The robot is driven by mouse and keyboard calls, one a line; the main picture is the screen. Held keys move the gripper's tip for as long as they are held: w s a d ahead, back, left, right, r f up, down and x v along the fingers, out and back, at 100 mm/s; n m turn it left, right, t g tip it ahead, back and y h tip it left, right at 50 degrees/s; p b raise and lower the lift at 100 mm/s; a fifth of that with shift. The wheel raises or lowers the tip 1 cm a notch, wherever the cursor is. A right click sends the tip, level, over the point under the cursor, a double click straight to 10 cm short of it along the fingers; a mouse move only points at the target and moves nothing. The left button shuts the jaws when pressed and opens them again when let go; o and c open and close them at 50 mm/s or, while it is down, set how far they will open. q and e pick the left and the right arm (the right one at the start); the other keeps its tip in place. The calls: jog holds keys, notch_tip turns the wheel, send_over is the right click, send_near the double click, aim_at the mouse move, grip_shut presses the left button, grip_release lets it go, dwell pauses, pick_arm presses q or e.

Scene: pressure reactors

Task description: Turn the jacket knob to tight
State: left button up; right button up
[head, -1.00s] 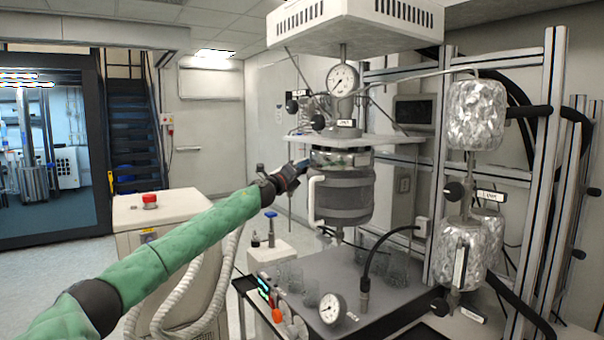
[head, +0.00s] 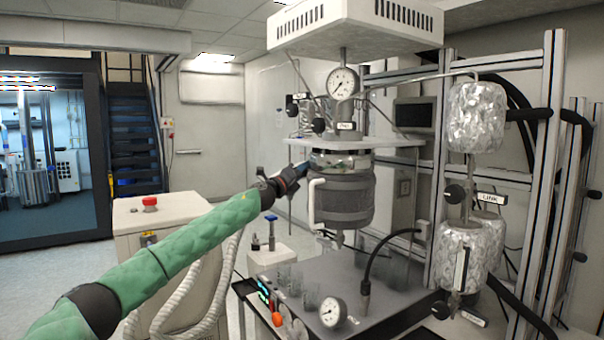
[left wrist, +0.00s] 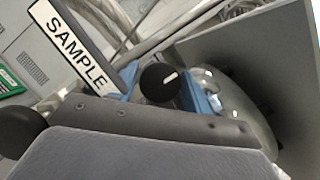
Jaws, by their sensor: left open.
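In the left wrist view a round black knob (left wrist: 158,83) with a white mark shows between the blue fingertips of my left gripper (left wrist: 162,88). The gripper is open, with one fingertip on each side of the knob; I cannot tell whether they touch it. A white label reading SAMPLE (left wrist: 72,45) is up and left of the knob. No jacket label can be read, so I cannot tell which knob is the jacket knob. In the head view my left gripper (head: 297,171) is at the left side of the grey-jacketed reactor (head: 345,195), near its white handle. My right gripper is not in view.
A gauge (head: 342,82) and black knobs (head: 318,125) stand above the reactor. Foil-wrapped vessels (head: 475,118), with a LINK label (head: 490,198), are on the right frame. Glass beakers and a second gauge (head: 332,312) are on the grey bench (head: 385,300).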

pick_arm(q)
jog(key=b+v, duration=0.1)
jog(key=v, duration=0.6)
jog(key=shift+s+a, duration=0.25)
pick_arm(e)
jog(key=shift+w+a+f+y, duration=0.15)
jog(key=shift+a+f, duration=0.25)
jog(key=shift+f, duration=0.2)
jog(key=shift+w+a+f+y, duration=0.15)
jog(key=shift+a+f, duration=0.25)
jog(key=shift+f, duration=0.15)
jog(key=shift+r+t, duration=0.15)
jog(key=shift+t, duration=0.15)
